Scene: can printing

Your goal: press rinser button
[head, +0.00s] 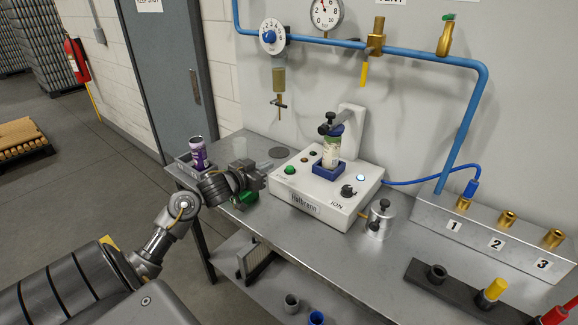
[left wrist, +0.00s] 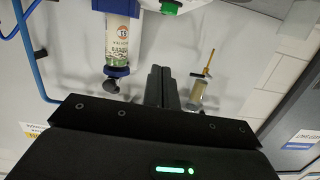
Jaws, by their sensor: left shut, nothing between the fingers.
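A white and green can (head: 331,152) stands upright in the rinser's blue holder (head: 328,170); the can also shows in the left wrist view (left wrist: 119,38). My left gripper (head: 262,181) is shut and empty, just left of the green button and apart from it. Its closed fingers show in the left wrist view (left wrist: 162,86). My right gripper is in neither view.
A purple can (head: 198,154) stands in a grey tray at the bench's left end. A metal cylinder (head: 379,219) stands right of the rinser. Blue pipe (head: 400,50) with gauges runs along the wall.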

